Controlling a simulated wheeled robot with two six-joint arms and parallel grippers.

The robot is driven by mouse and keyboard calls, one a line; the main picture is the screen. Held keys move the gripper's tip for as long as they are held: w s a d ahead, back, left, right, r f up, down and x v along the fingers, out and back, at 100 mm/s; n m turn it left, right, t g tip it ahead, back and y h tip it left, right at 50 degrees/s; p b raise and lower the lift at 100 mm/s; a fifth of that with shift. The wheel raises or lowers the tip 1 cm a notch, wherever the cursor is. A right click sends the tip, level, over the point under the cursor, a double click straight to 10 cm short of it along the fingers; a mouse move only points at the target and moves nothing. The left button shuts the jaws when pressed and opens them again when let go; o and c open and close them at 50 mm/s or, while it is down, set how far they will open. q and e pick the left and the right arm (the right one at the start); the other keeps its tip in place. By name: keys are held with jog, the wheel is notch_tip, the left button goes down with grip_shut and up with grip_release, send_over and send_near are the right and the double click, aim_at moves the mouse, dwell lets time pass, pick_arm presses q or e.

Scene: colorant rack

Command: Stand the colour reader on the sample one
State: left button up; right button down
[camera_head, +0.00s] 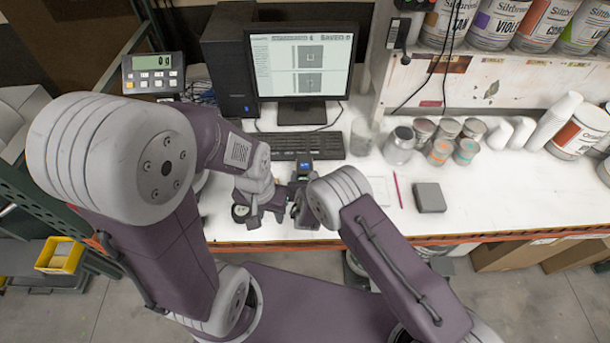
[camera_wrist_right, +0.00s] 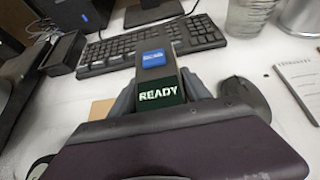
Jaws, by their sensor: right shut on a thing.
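The colour reader (camera_wrist_right: 165,80) is a dark upright device with a blue button on top and a lit screen that says READY. My right gripper (camera_wrist_right: 160,100) is shut on it, with a grey finger on each side. In the head view the reader (camera_head: 303,168) shows in front of the keyboard, partly covered by my right gripper (camera_head: 302,188). A tan card edge (camera_wrist_right: 101,110) shows on the white bench left of the reader; I cannot tell whether it is sample one or whether the reader touches it. My left gripper (camera_head: 268,208) is at the bench's front edge, its fingers unclear.
The keyboard (camera_head: 290,146) and monitor (camera_head: 302,68) stand behind the reader. A mouse (camera_wrist_right: 243,97) lies to the right. A glass (camera_head: 361,137), metal cans and small pots (camera_head: 440,151) stand further right. A grey box (camera_head: 430,197) and pink pencil (camera_head: 398,190) lie near the front.

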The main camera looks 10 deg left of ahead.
jog(key=c, duration=0.9)
grip_release()
jog(key=shift+s+d+f, duration=0.1)
jog(key=shift+s+d, duration=0.05)
jog(key=o, duration=0.4)
jog(key=shift+s+r, duration=0.2)
jog(key=shift+r, duration=0.1)
jog(key=b+v, duration=0.2)
jog(key=v, duration=0.9)
jog(key=shift+s+r, duration=0.1)
jog(key=shift+s, duration=0.1)
